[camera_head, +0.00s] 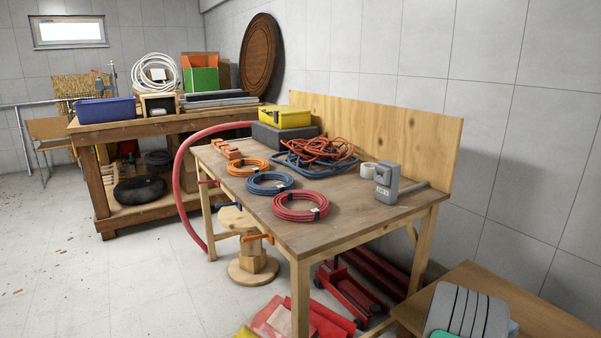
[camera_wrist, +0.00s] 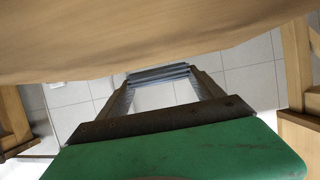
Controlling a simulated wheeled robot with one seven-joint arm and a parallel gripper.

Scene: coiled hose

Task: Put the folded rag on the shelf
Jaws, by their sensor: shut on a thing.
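In the wrist view my gripper (camera_wrist: 161,80) reaches away from the camera, its two fingers shut on a grey-blue layered bundle (camera_wrist: 158,72), which looks like the folded rag. The rag lies across between the fingertips, with pale floor tiles behind it. A tan wooden surface (camera_wrist: 130,35) fills the top of the wrist view, close above the fingers. I cannot tell whether it is the shelf. In the head view I cannot make out the rag. A low wooden board (camera_head: 540,308) shows at bottom right; whether this is the shelf is unclear.
Wooden posts stand at the left (camera_wrist: 12,110) and right (camera_wrist: 298,60) of the wrist view. The head view shows a worktable (camera_head: 345,215) with coiled hoses (camera_head: 300,207) and a grey device (camera_head: 388,180). A red jack (camera_head: 350,290) is below. Open floor (camera_head: 110,285) lies left.

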